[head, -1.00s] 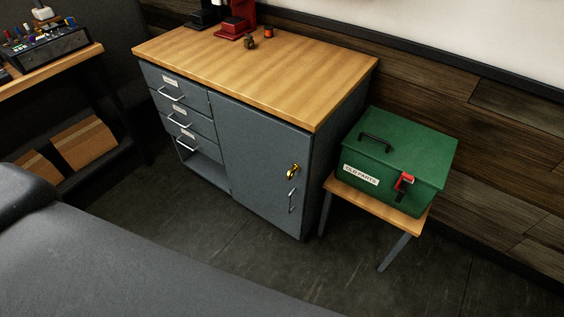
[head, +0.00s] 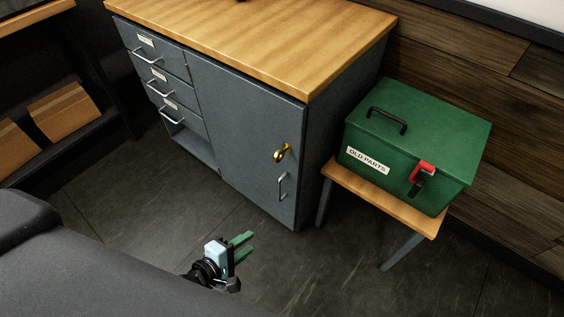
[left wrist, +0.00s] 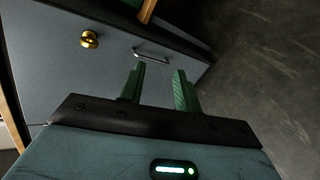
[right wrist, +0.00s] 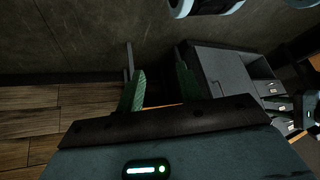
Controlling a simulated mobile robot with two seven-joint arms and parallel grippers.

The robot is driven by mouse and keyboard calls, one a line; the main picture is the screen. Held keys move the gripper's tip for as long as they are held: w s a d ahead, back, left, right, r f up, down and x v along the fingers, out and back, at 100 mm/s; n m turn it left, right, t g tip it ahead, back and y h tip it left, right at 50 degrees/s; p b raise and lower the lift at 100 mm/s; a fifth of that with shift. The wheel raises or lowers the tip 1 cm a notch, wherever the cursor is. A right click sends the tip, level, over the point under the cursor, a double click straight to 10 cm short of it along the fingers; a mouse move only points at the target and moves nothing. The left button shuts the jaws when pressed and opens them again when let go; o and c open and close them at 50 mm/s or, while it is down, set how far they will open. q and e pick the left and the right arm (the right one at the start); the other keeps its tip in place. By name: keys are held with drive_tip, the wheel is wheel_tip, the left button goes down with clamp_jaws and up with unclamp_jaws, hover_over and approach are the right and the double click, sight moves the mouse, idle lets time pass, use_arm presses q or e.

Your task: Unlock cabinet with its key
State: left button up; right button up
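The grey cabinet (head: 236,140) has a door with a brass lock piece (head: 281,153), which looks like a key in its lock, above a metal handle (head: 282,187). In the left wrist view the brass piece (left wrist: 89,39) is at upper left and the handle (left wrist: 150,55) lies just beyond my fingers. My left gripper (head: 243,245) is in front of the cabinet, low in the head view, open and empty, apart from the door. My right gripper (right wrist: 160,92) shows only in its own wrist view, open and empty. The door is shut.
A green box (head: 415,140) labelled OLD PARTS, with a red latch, stands on a small wooden stool (head: 385,200) right of the cabinet. Drawers (head: 160,75) are on the cabinet's left. Cardboard boxes (head: 64,112) sit on a shelf at left. Dark floor before the cabinet is clear.

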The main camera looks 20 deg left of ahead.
use_arm(q)
drive_tip(key=w+n+t+b, duration=0.2)
drive_tip(key=w+n+b, duration=0.2)
drive_tip(key=w+n, duration=0.4)
drive_tip(key=n+t+h+b, duration=0.1)
drive_tip(key=n+t+b, duration=0.25)
drive_tip(key=n, duration=0.35)
approach(274, 160)
drive_tip(key=x, duration=0.4)
drive_tip(key=shift+g, duration=0.25)
drive_tip(key=shift+b+x, duration=0.35)
drive_tip(key=shift+x, duration=3.5)
drive_tip(key=shift+r, duration=0.1)
clamp_jaws()
